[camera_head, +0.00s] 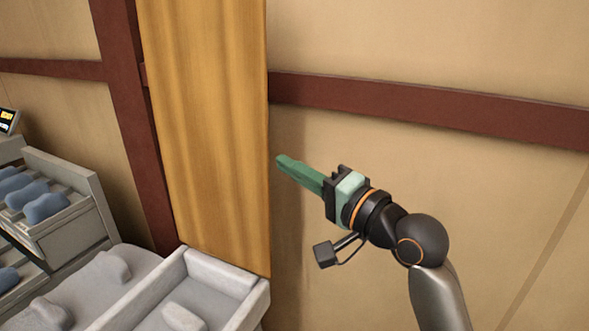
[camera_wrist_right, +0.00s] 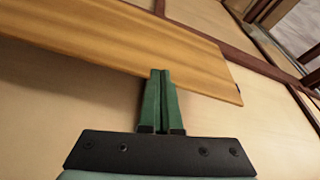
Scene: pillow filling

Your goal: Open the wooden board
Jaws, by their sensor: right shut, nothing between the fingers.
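The wooden board (camera_head: 205,130) is a tall yellow-brown plank standing upright against the wall in the head view. In the right wrist view the board (camera_wrist_right: 130,38) runs slantwise across the top. My right gripper (camera_head: 280,162) has green fingers, which are shut and empty. Its tips are close to the board's right edge in the head view. In the right wrist view the fingertips of the right gripper (camera_wrist_right: 160,72) overlap the board's lower edge; I cannot tell whether they touch it. My left gripper is not in view.
A pale open box (camera_head: 255,300) stands below the board at the bottom. Grey-blue lumps (camera_head: 45,205) lie in a grey rack (camera_head: 80,235) at the left. A dark red beam (camera_head: 430,117) crosses the tan wall (camera_head: 520,200). The space right of my arm is clear.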

